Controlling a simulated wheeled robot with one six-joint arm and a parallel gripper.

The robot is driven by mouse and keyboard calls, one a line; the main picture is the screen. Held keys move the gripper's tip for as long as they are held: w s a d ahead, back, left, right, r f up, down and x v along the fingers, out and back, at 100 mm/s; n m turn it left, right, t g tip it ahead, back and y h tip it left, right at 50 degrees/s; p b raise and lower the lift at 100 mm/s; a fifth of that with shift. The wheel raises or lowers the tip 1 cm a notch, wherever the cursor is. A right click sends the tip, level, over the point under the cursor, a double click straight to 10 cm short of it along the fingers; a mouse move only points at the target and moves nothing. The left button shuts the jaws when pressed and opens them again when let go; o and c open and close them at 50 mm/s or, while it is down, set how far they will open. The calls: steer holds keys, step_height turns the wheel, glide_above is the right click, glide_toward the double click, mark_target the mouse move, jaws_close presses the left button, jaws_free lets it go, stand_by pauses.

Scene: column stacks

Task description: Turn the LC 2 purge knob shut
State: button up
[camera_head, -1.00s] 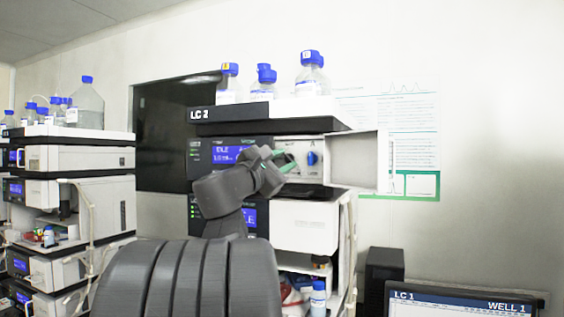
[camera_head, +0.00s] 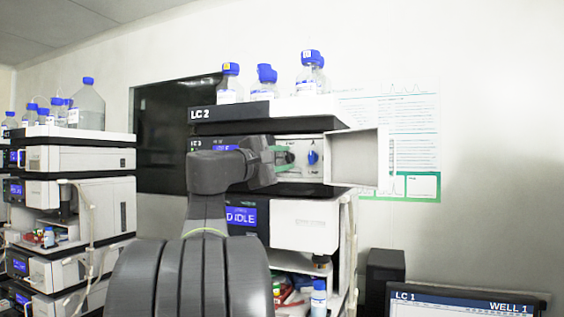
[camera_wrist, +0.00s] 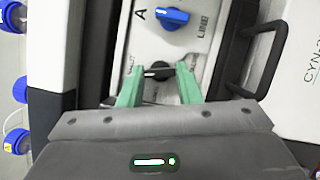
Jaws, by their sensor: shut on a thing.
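The LC 2 stack (camera_head: 200,115) stands in the middle of the head view, with a recessed panel in its upper module. A dark purge knob (camera_wrist: 157,70) sits on that panel in the wrist view, with a pale mark on its bar. The bar lies roughly across that picture between the green fingers. My gripper (camera_wrist: 159,72) is shut on this knob. In the head view my gripper (camera_head: 290,158) reaches the panel from the left and hides the dark knob. A blue knob (camera_head: 313,158) is just right of the fingers; it also shows above them in the wrist view (camera_wrist: 172,18).
A white open-fronted box or door (camera_head: 355,160) juts out right of the panel. A black handle (camera_wrist: 262,70) is close on the right in the wrist view. Blue-capped bottles (camera_head: 265,80) stand on top. Another instrument stack (camera_head: 95,160) is at the left, a monitor (camera_head: 460,300) lower right.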

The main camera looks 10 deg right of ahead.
steer(key=shift+m+g+y, duration=0.5)
steer(key=shift+m, duration=1)
steer(key=o, duration=0.7)
steer(key=shift+r, duration=0.1)
steer(key=b+v, duration=0.2)
steer(key=v, duration=1.2)
steer(key=shift+b, duration=0.3)
steer(key=shift+w+d, duration=0.1)
steer(key=shift+d, duration=0.05)
